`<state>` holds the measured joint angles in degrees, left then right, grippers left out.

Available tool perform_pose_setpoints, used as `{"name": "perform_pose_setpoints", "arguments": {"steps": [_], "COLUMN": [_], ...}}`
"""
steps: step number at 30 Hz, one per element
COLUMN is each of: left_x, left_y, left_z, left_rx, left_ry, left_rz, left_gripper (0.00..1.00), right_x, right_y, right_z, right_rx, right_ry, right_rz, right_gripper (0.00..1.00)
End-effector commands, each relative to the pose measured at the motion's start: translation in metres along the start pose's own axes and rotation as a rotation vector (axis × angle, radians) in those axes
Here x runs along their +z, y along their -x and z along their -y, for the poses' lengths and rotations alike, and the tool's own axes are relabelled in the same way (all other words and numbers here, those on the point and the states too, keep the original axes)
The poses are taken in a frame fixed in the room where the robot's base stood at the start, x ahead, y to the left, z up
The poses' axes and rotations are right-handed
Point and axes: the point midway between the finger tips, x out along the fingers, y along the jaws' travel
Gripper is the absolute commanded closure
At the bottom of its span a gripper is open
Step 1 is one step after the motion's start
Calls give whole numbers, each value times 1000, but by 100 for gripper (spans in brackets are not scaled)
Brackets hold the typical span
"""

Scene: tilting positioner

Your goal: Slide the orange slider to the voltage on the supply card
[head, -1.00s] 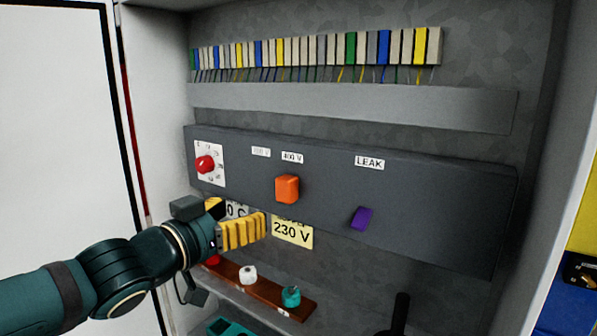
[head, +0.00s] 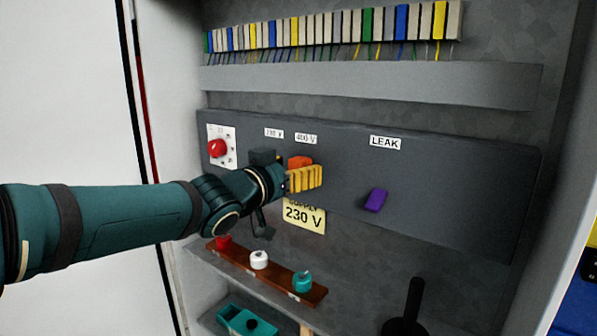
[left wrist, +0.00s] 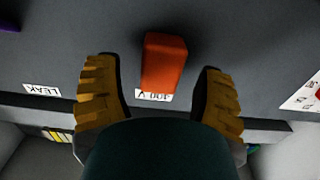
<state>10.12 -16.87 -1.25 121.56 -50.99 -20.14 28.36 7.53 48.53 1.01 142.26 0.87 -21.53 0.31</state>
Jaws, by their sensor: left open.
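The orange slider (head: 299,162) sits on the dark grey panel (head: 450,190) below the 400 V label (head: 306,139). The 230 V label (head: 273,133) is to its left. The yellow supply card (head: 304,214) reads 230 V and hangs below the slider. My left gripper (head: 291,176) is at the panel, partly covering the slider in the head view. In the left wrist view its yellow fingers (left wrist: 160,88) are open, one on each side of the orange slider (left wrist: 163,62), with gaps on both sides. My right gripper is not in view.
A red knob (head: 217,148) on a white dial plate is left of the slider, and a purple switch (head: 376,200) under the LEAK label is right. Below, a brown strip (head: 279,274) holds red, white and teal knobs. A black handle (head: 412,305) stands lower right.

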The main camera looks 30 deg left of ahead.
Motion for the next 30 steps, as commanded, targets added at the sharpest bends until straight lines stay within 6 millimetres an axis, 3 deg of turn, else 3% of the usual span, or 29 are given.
{"name": "perform_pose_setpoints", "arguments": {"steps": [4, 14, 20, 21, 30], "left_x": [0, 0, 0, 0, -1], "left_y": [-10, -13, -12, -12, -13], "left_z": [0, 0, 0, 0, 2], "left_rx": [0, -1, 0, 0, 0], "left_ry": [0, 1, 1, 1, 1], "left_rz": [0, 0, 0, 0, 0], "left_gripper": [31, 31, 96, 100, 100], "right_x": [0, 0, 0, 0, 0], "right_y": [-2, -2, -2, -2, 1], "right_z": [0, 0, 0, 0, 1], "right_rx": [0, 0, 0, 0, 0], "right_ry": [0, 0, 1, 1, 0], "right_rz": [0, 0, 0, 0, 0], "right_gripper": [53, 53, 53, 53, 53]}}
